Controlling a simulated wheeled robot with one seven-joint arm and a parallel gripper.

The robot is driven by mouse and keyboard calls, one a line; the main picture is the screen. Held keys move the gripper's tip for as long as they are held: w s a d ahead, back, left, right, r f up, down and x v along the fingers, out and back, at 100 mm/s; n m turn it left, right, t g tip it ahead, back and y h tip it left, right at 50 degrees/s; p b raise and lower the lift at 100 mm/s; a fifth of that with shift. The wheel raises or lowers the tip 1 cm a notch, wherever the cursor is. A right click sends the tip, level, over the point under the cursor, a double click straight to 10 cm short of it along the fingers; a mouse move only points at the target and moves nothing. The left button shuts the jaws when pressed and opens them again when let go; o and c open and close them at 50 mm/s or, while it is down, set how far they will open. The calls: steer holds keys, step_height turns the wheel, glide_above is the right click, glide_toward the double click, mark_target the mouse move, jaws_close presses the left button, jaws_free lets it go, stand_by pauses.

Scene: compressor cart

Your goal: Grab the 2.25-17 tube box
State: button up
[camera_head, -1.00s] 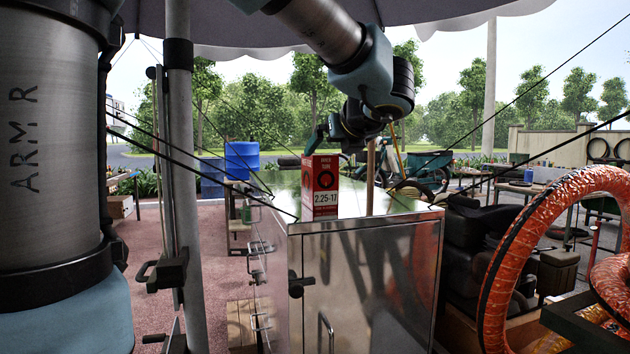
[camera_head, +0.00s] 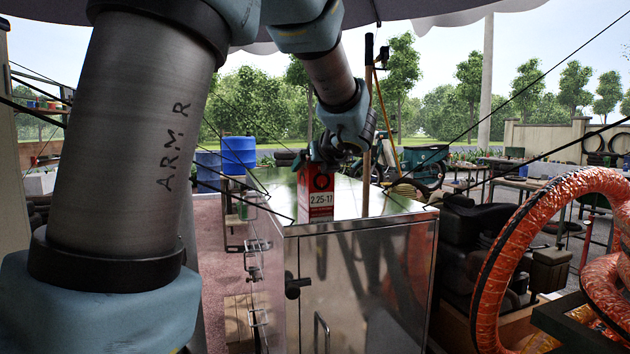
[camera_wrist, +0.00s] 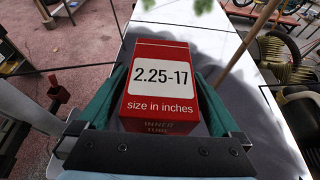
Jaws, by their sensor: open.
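The red 2.25-17 tube box (camera_head: 320,203) stands upright on the shiny metal cabinet (camera_head: 365,270), near its front left part. In the wrist view the box (camera_wrist: 160,85) fills the middle, with its white 2.25-17 label facing the camera. My gripper (camera_wrist: 163,105) is open, with one teal finger on each side of the box. I cannot tell whether the fingers touch it. In the head view my gripper (camera_head: 325,155) is at the top of the box and hides its upper edge.
A wooden pole (camera_head: 367,130) rises from the cabinet top just right of the box. Orange-wrapped tyres (camera_head: 510,250) stand at the right. Blue barrels (camera_head: 238,156) are behind on the left. Thin dark ropes cross the view. The cabinet top right of the pole is clear.

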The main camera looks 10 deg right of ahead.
steer(key=shift+c, duration=0.4)
jaws_close()
stand_by(0.4)
